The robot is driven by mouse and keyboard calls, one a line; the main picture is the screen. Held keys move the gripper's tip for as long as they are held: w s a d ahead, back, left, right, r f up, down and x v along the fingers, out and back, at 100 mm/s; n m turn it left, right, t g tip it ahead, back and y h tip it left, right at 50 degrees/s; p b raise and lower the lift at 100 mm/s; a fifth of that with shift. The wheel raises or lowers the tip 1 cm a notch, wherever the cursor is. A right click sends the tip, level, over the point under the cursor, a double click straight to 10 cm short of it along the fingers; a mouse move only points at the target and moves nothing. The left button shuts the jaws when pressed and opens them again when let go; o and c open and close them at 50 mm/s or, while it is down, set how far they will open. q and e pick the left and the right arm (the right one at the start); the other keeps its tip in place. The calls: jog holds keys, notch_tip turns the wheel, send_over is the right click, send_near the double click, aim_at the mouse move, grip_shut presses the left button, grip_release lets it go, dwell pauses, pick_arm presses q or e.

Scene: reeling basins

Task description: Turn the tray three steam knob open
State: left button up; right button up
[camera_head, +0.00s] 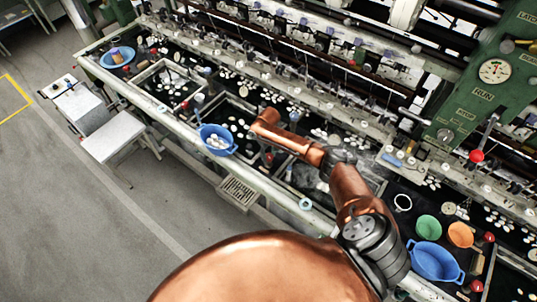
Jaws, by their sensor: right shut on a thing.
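My right arm reaches in from the bottom right, and its gripper (267,157) points down at the front side of the reeling basins, just right of a blue basin with white cocoons. The gripper is small and dark here, and it is shut on a knob at the basin's front edge. The knob is hidden by the fingers and wrist, so its turn angle cannot be told. My left gripper is not in view.
The blue basin (217,140) hangs close left of my gripper. Another blue basin (435,262), a green bowl (428,228) and an orange bowl (461,235) sit at right. A red-knobbed lever (476,156) stands by the green panel. The floor at left is open beside a stool (113,136).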

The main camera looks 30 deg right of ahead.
aim_at(269, 156)
jog(key=n, duration=0.5)
jog(key=shift+s+f+n, duration=0.1)
jog(key=shift+n, duration=0.2)
dwell(0.4)
jog(key=o, duration=1.2)
jog(key=shift+c, duration=0.2)
jog(key=shift+r, duration=0.25)
notch_tip(269, 156, up, 12)
jog(key=shift+f, duration=0.2)
